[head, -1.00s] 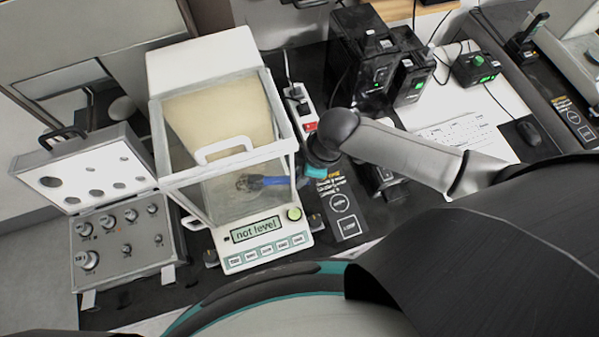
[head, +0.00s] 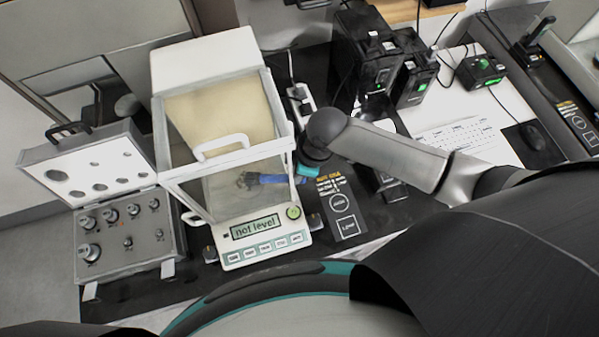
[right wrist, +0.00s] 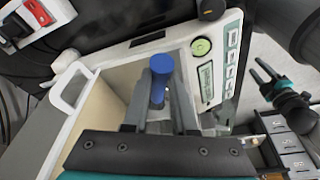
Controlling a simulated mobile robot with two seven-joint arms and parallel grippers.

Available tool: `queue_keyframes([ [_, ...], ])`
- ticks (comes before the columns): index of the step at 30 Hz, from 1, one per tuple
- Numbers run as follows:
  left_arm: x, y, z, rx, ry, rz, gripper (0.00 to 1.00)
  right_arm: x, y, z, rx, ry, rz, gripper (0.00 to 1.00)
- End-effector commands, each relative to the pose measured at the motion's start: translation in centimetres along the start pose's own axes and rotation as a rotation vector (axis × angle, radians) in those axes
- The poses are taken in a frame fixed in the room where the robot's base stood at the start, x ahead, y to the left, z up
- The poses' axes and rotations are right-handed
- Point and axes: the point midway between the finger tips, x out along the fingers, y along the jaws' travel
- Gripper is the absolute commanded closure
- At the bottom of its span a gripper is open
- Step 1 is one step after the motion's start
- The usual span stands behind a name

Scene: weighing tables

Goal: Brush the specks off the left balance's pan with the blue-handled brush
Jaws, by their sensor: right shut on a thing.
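The left balance (head: 266,251) is a white unit with a glass draft shield, and its display reads "not level". The blue-handled brush (head: 270,179) is inside the shield, low over the pan area, its dark bristles pointing left. Pan and specks are too blurred behind the glass to make out. My right gripper (right wrist: 160,98) is shut on the blue handle (right wrist: 161,68), reaching in from the balance's right side. In the head view the wrist hides its fingers. My left gripper (right wrist: 262,72) shows at the right of the right wrist view, fingers apart and empty.
An open case of weights (head: 128,243) stands left of the balance. A power strip (head: 301,103), black boxes (head: 364,62), a keyboard (head: 462,137) and a mouse (head: 532,136) lie to the right.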

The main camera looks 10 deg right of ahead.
Motion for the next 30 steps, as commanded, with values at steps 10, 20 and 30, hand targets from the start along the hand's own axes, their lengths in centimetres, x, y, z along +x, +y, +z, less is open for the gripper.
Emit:
queue_keyframes([
  [10, 0.1, 0.0, 0.0, 0.0, 0.0, 0.0, 0.5, 0.5, -0.5, -2.4, 0.003, 0.038, -0.004, 1.0],
  [20, -0.1, 0.0, 0.0, -0.001, 0.0, 0.0, 0.5, 0.4, -0.6, -2.1, 0.003, 0.038, -0.004, 1.0],
  [30, -0.9, 0.0, -0.1, -0.002, 0.0, 0.0, 0.5, -0.1, -0.6, -0.9, 0.003, 0.04, -0.005, 1.0],
])
